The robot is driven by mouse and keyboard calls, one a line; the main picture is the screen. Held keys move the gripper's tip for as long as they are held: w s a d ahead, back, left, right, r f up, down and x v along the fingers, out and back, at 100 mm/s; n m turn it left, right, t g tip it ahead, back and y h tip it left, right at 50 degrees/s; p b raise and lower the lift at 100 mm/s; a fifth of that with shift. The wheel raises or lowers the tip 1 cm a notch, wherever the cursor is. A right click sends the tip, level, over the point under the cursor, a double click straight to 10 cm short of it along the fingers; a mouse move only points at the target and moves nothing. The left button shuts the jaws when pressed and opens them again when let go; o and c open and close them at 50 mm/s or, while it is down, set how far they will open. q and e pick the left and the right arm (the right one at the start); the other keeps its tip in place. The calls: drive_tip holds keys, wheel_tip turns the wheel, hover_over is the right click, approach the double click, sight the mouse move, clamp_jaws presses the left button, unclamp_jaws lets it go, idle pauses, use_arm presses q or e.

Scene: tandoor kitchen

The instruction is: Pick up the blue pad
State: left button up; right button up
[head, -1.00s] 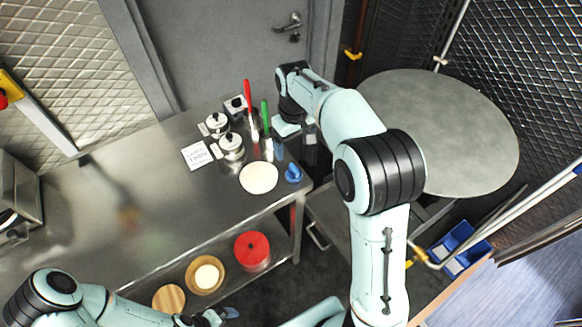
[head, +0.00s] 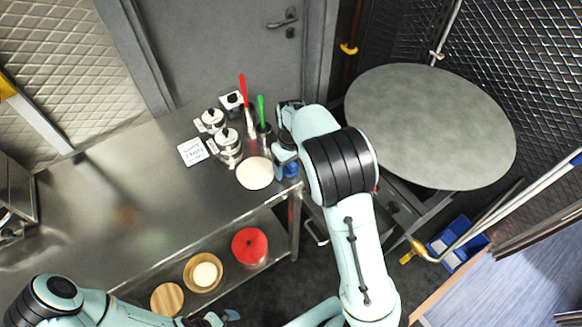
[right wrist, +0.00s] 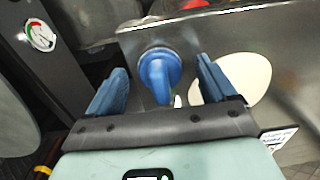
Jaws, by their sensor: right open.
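The blue pad (head: 292,171), round with a knob-like grip on top, sits at the right end of the steel counter (head: 150,190). In the head view my right gripper (head: 286,160) is over it and partly hides it. In the right wrist view the pad (right wrist: 158,72) shows between the two blue fingers of my open right gripper (right wrist: 161,84). The fingers lie on either side of its grip, apart from it; I cannot tell the height gap. My left gripper (head: 222,317) is low at the bottom edge, away from the pad, its fingers too small to judge.
A white dough disc (head: 254,173) lies just left of the pad. Metal pots (head: 228,141), a red-handled tool (head: 243,90) and a green-handled tool (head: 261,108) stand behind. A large round grey top (head: 430,125) is at right. The counter's left part is mostly clear.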

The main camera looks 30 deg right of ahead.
drive_tip(key=c, duration=1.1)
drive_tip(key=shift+c, duration=0.2)
drive_tip(key=shift+r, duration=0.1)
wheel_tip(320, 180, up, 20)
drive_tip(key=p, duration=0.1)
drive_tip(key=shift+p, duration=0.4)
drive_tip(key=o, duration=0.5)
drive_tip(key=c, duration=0.4)
use_arm(q)
drive_tip(key=w+r, duration=0.2)
drive_tip(key=shift+w+r, duration=0.15)
drive_tip(key=shift+w, duration=0.2)
